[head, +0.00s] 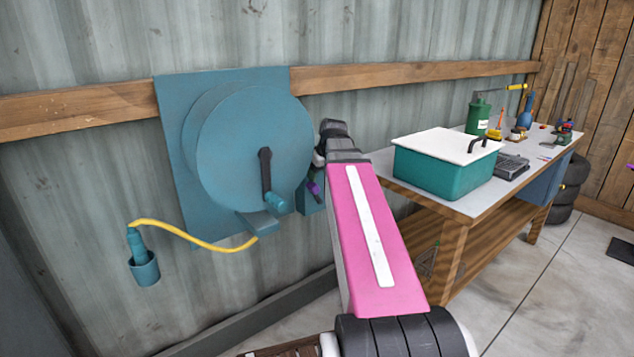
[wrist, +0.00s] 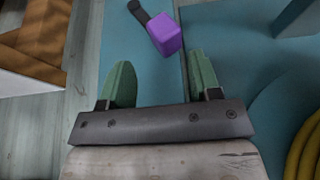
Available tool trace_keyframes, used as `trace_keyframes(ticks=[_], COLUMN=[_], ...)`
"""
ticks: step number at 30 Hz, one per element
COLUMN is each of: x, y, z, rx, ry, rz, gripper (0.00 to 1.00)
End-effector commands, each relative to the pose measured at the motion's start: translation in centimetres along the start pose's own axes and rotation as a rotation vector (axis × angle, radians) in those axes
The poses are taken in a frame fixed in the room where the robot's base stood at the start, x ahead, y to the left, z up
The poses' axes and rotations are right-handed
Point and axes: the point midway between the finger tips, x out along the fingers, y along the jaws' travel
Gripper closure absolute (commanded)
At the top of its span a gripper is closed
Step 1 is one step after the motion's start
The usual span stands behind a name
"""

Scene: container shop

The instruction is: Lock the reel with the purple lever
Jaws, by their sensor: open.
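The blue reel (head: 240,150) is mounted on a blue backplate on the wall, with a dark crank (head: 266,172) on its front. The purple lever (head: 313,188) sits at the reel's right side, partly behind my arm. In the wrist view the lever's purple knob (wrist: 164,34) is on a dark arm, just beyond my fingertips and between them, nearer the right finger. My gripper (wrist: 160,80) is open and empty, its two green fingers apart and not touching the knob. In the head view my arm hides most of the gripper.
A yellow hose (head: 190,232) runs from the reel to a nozzle in a blue cup (head: 145,268) at lower left. A workbench (head: 440,206) stands to the right, bearing a teal box with a white lid (head: 440,160) and several tools. A wooden rail (head: 420,73) crosses the wall.

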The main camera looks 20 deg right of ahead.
Motion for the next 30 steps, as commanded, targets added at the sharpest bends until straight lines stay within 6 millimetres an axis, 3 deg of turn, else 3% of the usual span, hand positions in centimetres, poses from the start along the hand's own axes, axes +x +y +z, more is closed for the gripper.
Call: trace_keyframes(ticks=[6,12,30], x=[-2.9,-4.4,-4.7], y=[0.0,-0.1,-0.1], z=[0.0,0.0,0.0], rx=[0.001,0.001,0.001], ry=[0.002,0.001,0.0], rz=[0.0,-0.001,-0.002], gripper=[0.43,0.43,0.43])
